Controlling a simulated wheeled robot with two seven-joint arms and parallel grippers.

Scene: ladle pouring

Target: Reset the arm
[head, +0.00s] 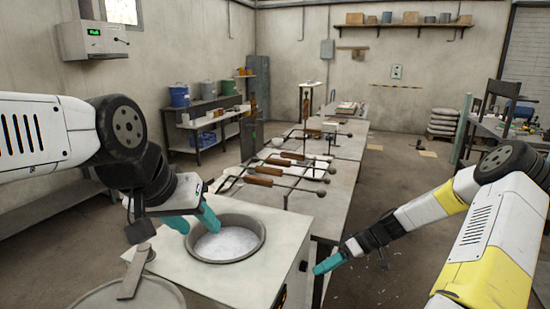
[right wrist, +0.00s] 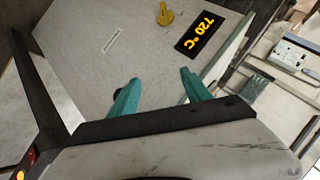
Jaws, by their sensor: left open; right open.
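My left gripper (head: 200,228) is open, with teal fingers over the left rim of a round pot (head: 258,249) set in a pale furnace top (head: 270,284). The pot holds whitish-grey material (head: 228,244). Nothing shows between the left fingers. My right gripper (head: 317,270) is low at the right of the furnace, apart from it in the head view. In the right wrist view my right gripper (right wrist: 160,78) is open and empty, facing a grey panel (right wrist: 90,50) with a yellow knob (right wrist: 165,15) and a "720 °C" display (right wrist: 200,34).
A round lid with a flat handle (head: 137,272) is at the lower left. Rods with wooden handles (head: 265,170) lie on stands behind the pot, along a bench (head: 340,184). Open floor (head: 400,170) lies right of the bench. A cluttered table (head: 500,128) stands far right.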

